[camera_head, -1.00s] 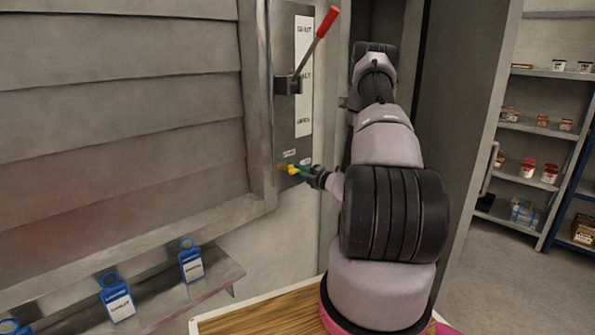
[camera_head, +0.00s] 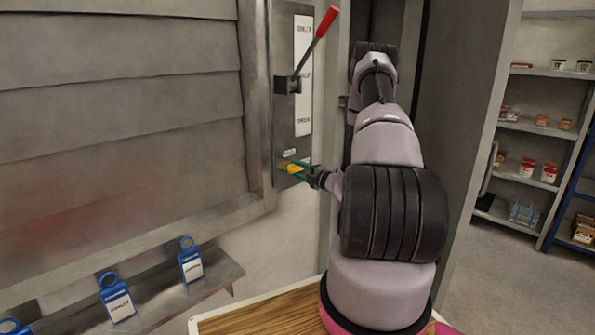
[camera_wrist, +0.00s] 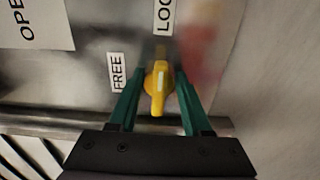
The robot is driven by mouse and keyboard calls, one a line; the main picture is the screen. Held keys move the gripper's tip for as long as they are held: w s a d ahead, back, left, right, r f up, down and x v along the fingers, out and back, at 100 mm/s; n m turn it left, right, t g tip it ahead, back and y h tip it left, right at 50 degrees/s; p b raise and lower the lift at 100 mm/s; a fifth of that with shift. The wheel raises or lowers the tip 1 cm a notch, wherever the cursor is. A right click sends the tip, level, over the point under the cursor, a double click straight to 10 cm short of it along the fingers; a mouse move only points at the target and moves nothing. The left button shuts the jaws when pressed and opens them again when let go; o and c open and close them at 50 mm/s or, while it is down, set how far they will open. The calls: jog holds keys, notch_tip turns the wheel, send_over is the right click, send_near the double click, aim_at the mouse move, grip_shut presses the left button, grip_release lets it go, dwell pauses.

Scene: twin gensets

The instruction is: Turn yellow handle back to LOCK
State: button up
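The yellow handle (camera_wrist: 157,88) sits on the metal plate between my gripper's two green fingers. It also shows in the head view (camera_head: 291,169), partly covered by the fingers. My gripper (camera_wrist: 160,75) is open around the handle, with a narrow gap on each side. In the wrist view the handle lies roughly in line with the LOCK label (camera_wrist: 164,14), whose last letter is cut off by the frame. The FREE label (camera_wrist: 117,72) is to the left of the left finger. In the head view my gripper (camera_head: 296,170) is at the bottom of the plate.
A red-tipped lever (camera_head: 316,45) stands out from the plate (camera_head: 284,115) above the handle. Blue tags (camera_head: 191,260) stand on a ledge at lower left. Shelves (camera_head: 535,128) with small goods are at right. A wooden top (camera_head: 265,310) is below.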

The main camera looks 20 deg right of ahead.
jog(key=v, duration=1)
jog(key=shift+s, duration=0.4)
jog(key=shift+d, duration=0.15)
jog(key=a+r+n+g+y, duration=0.5)
jog(key=a+r+n+y, duration=0.1)
jog(key=a+r+n, duration=0.55)
jog(key=s+a+r+n+g, duration=0.85)
jog(key=a+n, duration=0.25)
jog(key=n, duration=0.2)
jog(key=s+r+n+t+h, duration=0.3)
jog(key=s+r+n+h, duration=0.7)
jog(key=s+r+n, duration=0.4)
jog(key=shift+s+n+t, duration=0.35)
jog(key=shift+s+n, duration=1.95)
jog(key=shift+n, duration=1.55)
